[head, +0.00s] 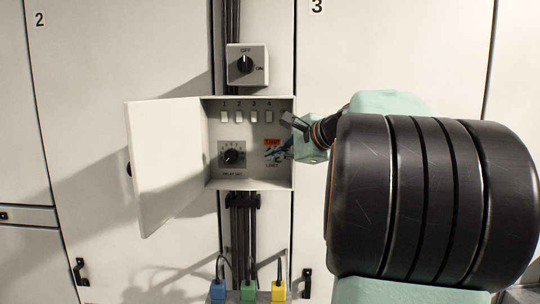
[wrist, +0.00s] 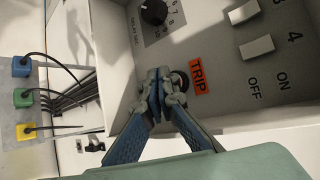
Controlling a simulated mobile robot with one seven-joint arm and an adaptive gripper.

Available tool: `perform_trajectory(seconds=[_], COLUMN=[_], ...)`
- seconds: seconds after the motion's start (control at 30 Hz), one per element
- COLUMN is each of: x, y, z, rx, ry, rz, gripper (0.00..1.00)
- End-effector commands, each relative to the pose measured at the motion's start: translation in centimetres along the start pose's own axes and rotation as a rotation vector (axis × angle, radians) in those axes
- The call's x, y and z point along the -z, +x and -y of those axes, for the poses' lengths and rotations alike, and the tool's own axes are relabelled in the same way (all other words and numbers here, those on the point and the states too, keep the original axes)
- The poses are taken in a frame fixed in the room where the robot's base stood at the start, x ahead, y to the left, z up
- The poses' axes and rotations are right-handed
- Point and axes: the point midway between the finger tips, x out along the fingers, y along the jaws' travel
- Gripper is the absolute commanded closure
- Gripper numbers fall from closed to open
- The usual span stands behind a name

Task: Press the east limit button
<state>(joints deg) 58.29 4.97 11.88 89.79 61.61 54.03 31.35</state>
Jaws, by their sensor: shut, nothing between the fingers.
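An open grey control box (head: 249,185) hangs on the wall in the head view. An orange TRIP label (head: 272,142) is at its lower right, and it also shows in the wrist view (wrist: 198,66). Beside that label in the wrist view is a round dark-rimmed part (wrist: 182,80), probably the button, partly hidden by my fingers. No "east" marking is readable. My gripper (wrist: 160,84) is shut and empty, its tips over the panel right beside the round part. I cannot tell whether they touch it. In the head view my gripper (head: 275,156) reaches in from the right.
Numbered rocker switches (head: 239,117) line the box top. A dial (head: 232,154) sits at lower left. The box door (head: 164,160) stands open to the left. An OFF/ON rotary switch (head: 247,65) is above. Blue, green (head: 248,291) and yellow plugs are below.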

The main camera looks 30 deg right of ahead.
Motion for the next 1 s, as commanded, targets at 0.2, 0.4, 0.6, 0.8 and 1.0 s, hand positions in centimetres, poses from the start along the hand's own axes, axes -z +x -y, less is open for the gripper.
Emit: perform_trajectory(seconds=[0.2, 0.4, 0.6, 0.8, 1.0], x=[0.14, 0.26, 0.36, 0.48, 0.64], y=[0.16, 0.32, 0.48, 0.66, 0.84], z=[0.14, 0.28, 0.42, 0.55, 0.68], rx=[0.000, 0.000, 0.000, 0.001, 0.001], ry=[0.000, 0.000, 0.000, 0.000, 0.000], rz=[0.000, 0.000, 0.000, 0.000, -0.001], gripper=[1.00, 1.00, 1.00, 1.00, 1.00])
